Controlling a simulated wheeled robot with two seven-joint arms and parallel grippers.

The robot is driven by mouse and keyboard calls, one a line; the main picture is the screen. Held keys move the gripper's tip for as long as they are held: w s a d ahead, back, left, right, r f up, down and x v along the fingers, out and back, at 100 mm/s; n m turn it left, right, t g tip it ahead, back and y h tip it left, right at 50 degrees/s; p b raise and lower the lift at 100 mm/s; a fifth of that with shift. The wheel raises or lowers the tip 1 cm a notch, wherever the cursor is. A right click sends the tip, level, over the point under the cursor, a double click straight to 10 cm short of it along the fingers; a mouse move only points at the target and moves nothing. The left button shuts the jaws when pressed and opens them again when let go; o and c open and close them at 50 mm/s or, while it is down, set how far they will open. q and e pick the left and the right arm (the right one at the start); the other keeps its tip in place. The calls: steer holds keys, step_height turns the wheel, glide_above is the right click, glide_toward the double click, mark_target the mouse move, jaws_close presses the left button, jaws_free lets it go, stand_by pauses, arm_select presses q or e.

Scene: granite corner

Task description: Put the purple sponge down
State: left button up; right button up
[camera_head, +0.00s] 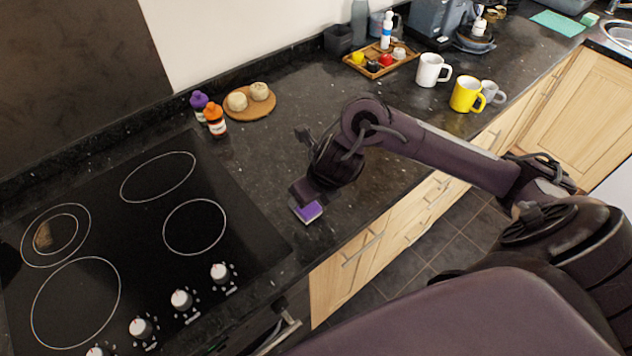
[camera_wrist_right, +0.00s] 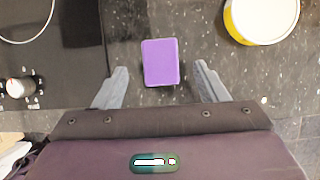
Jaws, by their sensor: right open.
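The purple sponge (camera_head: 309,212) lies on the dark granite counter, just right of the hob and near the counter's front edge. In the right wrist view the purple sponge (camera_wrist_right: 160,62) shows its flat purple face, between and slightly beyond the fingertips. My right gripper (camera_wrist_right: 160,72) is open, with a gap between each finger and the sponge. In the head view my right gripper (camera_head: 303,194) is right over the sponge and hides part of it. My left gripper is not in view.
The black hob (camera_head: 130,240) with its knobs is left of the sponge. A yellow-and-white round object (camera_wrist_right: 260,18) is at the wrist view's upper right. Two bottles (camera_head: 207,112), a round board (camera_head: 250,112) and mugs (camera_head: 467,95) stand farther back. Open counter lies behind the gripper.

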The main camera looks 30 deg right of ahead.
steer(key=p+v, duration=0.2)
steer(key=v, duration=0.4)
steer(key=shift+s+r, duration=0.2)
steer(key=shift+r, duration=0.05)
